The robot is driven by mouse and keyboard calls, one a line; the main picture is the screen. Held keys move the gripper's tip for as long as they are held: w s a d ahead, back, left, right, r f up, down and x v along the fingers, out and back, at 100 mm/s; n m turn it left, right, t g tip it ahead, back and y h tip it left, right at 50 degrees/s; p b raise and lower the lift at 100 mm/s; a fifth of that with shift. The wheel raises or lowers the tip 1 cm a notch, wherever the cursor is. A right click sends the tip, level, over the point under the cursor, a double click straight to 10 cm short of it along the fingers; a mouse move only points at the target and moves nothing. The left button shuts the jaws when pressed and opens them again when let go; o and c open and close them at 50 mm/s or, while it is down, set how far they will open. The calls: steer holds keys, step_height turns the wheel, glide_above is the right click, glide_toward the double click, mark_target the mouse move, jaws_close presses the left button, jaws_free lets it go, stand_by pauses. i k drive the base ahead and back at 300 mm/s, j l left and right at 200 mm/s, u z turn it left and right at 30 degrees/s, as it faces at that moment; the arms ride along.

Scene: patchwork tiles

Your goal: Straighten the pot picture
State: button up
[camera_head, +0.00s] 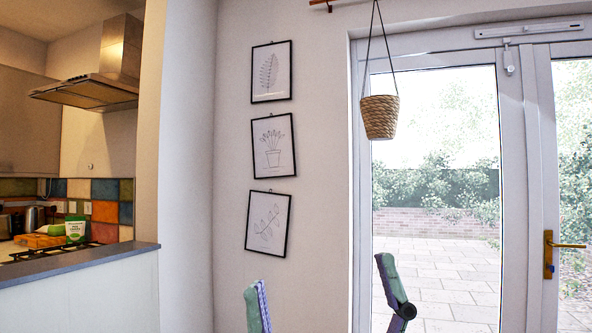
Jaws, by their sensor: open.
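The pot picture (274,145) is the middle of three black-framed pictures in a column on the pale wall. It shows a line drawing of a potted plant. It hangs slightly tilted, turned anticlockwise: its right side is higher and its lower end swings a little to the right. It hangs clear of the pictures above and below it. Nothing hides it.
A leaf picture (271,72) hangs above; a branch picture (268,223), tilted clockwise, hangs below. A hanging basket (380,117) is to the right, before the glass door (436,240). Two green-and-purple objects (258,307) (391,287) rise at the bottom. A counter (80,262) is left.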

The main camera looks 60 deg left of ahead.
mark_target(274, 153)
steer(key=u, duration=2)
steer(key=i+j, duration=0.15)
steer(key=j, duration=0.15)
steer(key=i+j, duration=0.15)
steer(key=j, duration=0.15)
steer(key=i+j, duration=0.15)
steer(key=j, duration=0.1)
